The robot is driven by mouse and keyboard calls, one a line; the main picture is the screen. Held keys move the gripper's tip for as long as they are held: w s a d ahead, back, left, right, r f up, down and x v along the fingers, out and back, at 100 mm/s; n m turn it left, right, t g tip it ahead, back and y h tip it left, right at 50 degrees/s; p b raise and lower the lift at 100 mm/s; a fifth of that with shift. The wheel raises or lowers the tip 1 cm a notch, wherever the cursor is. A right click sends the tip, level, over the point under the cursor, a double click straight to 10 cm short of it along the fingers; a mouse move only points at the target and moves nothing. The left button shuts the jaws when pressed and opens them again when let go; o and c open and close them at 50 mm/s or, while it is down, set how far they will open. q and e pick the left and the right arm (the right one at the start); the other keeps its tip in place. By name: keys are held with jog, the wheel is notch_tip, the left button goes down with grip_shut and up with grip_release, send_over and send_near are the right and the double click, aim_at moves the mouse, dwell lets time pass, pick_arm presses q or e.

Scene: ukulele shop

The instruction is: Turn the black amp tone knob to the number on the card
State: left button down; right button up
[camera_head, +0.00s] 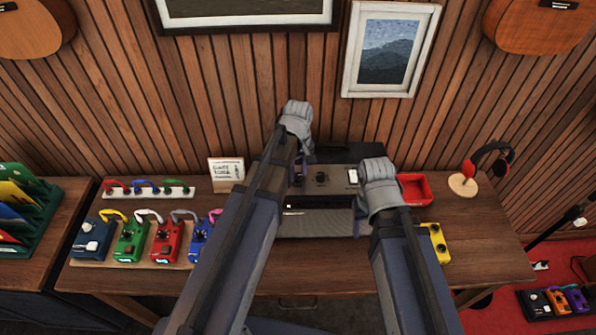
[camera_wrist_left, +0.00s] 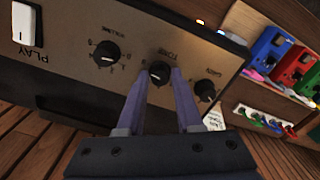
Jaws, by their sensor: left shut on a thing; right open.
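The black tone knob (camera_wrist_left: 159,71) is the middle of three knobs on the amp panel (camera_wrist_left: 128,58), under the word TONE. My left gripper (camera_wrist_left: 160,78) is shut on it, with one purple finger on each side. A pale pointer mark shows on the knob, but I cannot read its number. In the head view the amp (camera_head: 333,180) stands at the back of the table, and my left arm hides most of the tone knob. The white card (camera_head: 227,172) stands left of the amp; its writing is too small to read. My right gripper (camera_head: 357,222) is open, in front of the amp's right part.
The volume knob (camera_wrist_left: 106,53) and gain knob (camera_wrist_left: 205,91) flank the tone knob closely. A white PLAY switch (camera_wrist_left: 26,24) is at the panel's end. Coloured pedals (camera_head: 131,241) stand at the table's left. A red tray (camera_head: 414,189) and headphones (camera_head: 485,165) are at right.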

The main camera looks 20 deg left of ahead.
aim_at(298, 175)
pick_arm(q)
jog(key=shift+m, duration=0.3)
dwell(0.4)
jog(key=c, duration=0.6)
grip_release()
notch_tip(298, 175, up, 8)
jog(key=p, duration=0.8)
jog(key=shift+f, duration=0.1)
